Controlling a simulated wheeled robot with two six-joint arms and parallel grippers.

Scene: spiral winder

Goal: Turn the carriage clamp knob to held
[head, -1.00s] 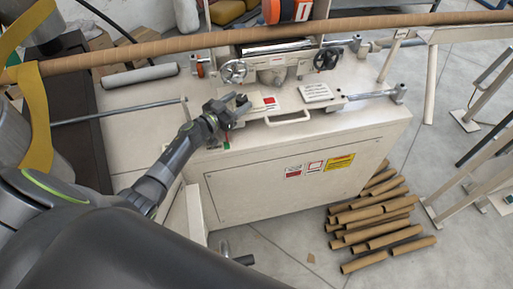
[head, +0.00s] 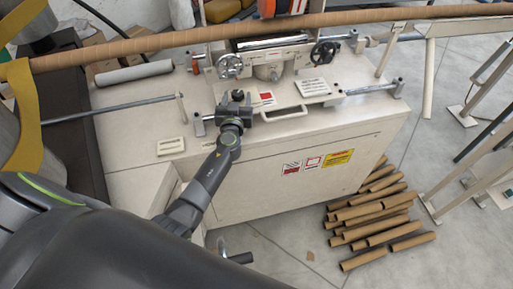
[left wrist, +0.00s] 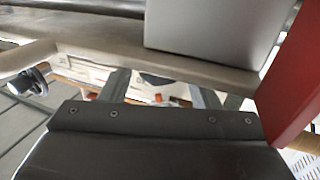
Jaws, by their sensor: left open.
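My left gripper (head: 234,101) reaches over the near edge of the machine's carriage, fingers pointing away from me. It is open. A dark round knob (head: 238,95), likely the carriage clamp knob, shows at its fingertips. I cannot tell whether the fingers touch it, and its setting cannot be read. The carriage plate (head: 285,97) carries a red-marked label and a front handle. My right gripper is not in view.
A handwheel (head: 229,66) and a black handwheel (head: 325,54) stand behind the carriage. A long cardboard tube (head: 180,42) crosses above the machine. In the left wrist view a grey block (left wrist: 205,25) and a red part (left wrist: 292,75) are close. Cardboard tubes (head: 375,220) lie on the floor.

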